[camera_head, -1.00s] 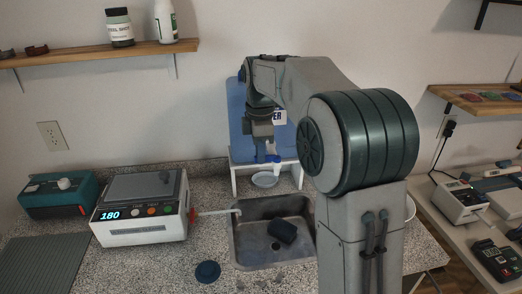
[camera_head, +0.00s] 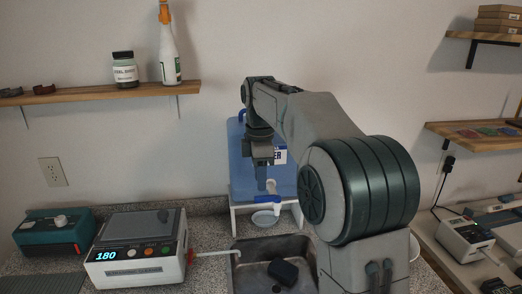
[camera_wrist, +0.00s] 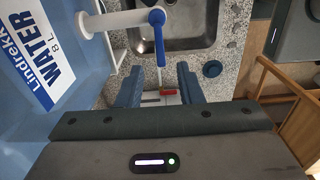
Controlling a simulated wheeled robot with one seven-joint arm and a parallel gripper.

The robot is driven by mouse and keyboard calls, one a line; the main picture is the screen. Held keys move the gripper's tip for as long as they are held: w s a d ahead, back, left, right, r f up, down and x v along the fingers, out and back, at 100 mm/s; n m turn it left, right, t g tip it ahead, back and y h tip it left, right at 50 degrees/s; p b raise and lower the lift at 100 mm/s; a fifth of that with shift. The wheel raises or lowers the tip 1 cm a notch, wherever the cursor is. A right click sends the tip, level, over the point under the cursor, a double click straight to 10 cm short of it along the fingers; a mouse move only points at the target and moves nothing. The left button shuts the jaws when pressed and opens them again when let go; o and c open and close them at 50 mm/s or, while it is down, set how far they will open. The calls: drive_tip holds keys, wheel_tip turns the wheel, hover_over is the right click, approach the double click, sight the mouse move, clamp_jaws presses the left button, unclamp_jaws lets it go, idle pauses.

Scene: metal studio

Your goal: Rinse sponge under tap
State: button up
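A blue water container (camera_head: 240,160) stands on a white stand above the sink. Its tap (camera_head: 262,199) has a white body and blue parts. In the wrist view the tap's blue lever (camera_wrist: 158,38) lies above and between my fingers. My gripper (camera_wrist: 160,90) is open, its two fingers apart with nothing visibly held. In the head view my gripper (camera_head: 262,180) hangs in front of the container, just above the tap. A dark block (camera_head: 283,271), possibly the sponge, lies in the metal sink (camera_head: 250,250). The wrist view shows part of the sink (camera_wrist: 195,30).
A white device (camera_head: 135,262) reading 180 stands left of the sink, with a white tube reaching toward it. A small dish (camera_head: 264,218) is under the tap. A round dark disc (camera_wrist: 212,69) lies on the counter. A wooden shelf (camera_head: 100,91) holds bottles.

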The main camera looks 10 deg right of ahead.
sight(261, 196)
wheel_tip(261, 196, up, 9)
drive_tip(key=p, duration=0.1)
drive_tip(key=shift+s, duration=0.1)
idle(0.4)
drive_tip(key=s+d+f+m+t, duration=0.1)
drive_tip(key=s+d+f+m, duration=0.1)
drive_tip(key=s+f+m, duration=0.7)
drive_tip(key=s+d+f+m+t, duration=0.2)
drive_tip(key=s+f+m, duration=0.6)
drive_tip(key=s, duration=0.9)
wheel_tip(261, 196, down, 2)
drive_tip(key=shift+s+d+f+m, duration=0.1)
drive_tip(key=shift+s+d+m, duration=0.25)
drive_tip(key=shift+s+m, duration=0.05)
